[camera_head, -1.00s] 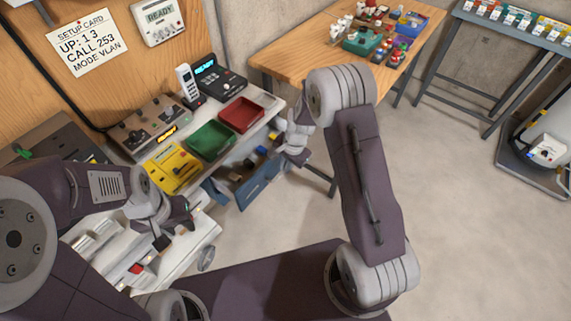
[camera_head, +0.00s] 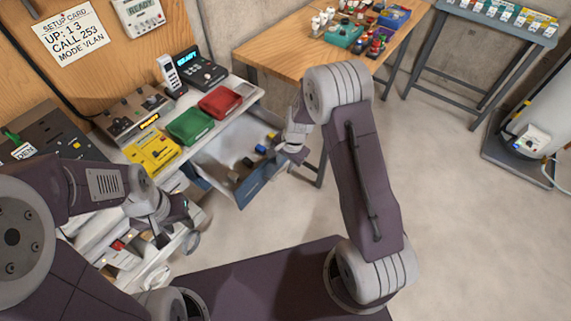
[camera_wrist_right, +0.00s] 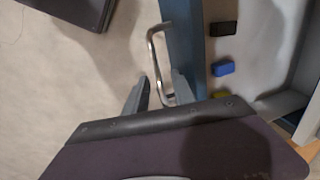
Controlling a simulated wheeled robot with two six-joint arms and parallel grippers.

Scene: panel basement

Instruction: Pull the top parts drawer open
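The top parts drawer (camera_head: 262,182) has a blue front and stands pulled out from the white bench, with its pale interior and several small parts showing. In the right wrist view, the blue drawer front (camera_wrist_right: 184,35) runs up the picture, with a metal bar handle (camera_wrist_right: 153,55) on its outer side. My right gripper (camera_head: 294,154) is at the drawer front. In the wrist view its fingers (camera_wrist_right: 160,90) stand apart on either side of the handle's lower part, with a gap visible. My left gripper (camera_head: 178,222) hangs left of the drawer by the bench's lower part; its fingers are unclear.
Green (camera_head: 190,126) and red (camera_head: 220,102) trays and a yellow device (camera_head: 152,150) sit on the bench above the drawer. A wooden table (camera_head: 290,50) stands behind. Black (camera_wrist_right: 222,29) and blue (camera_wrist_right: 223,68) parts lie in the drawer.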

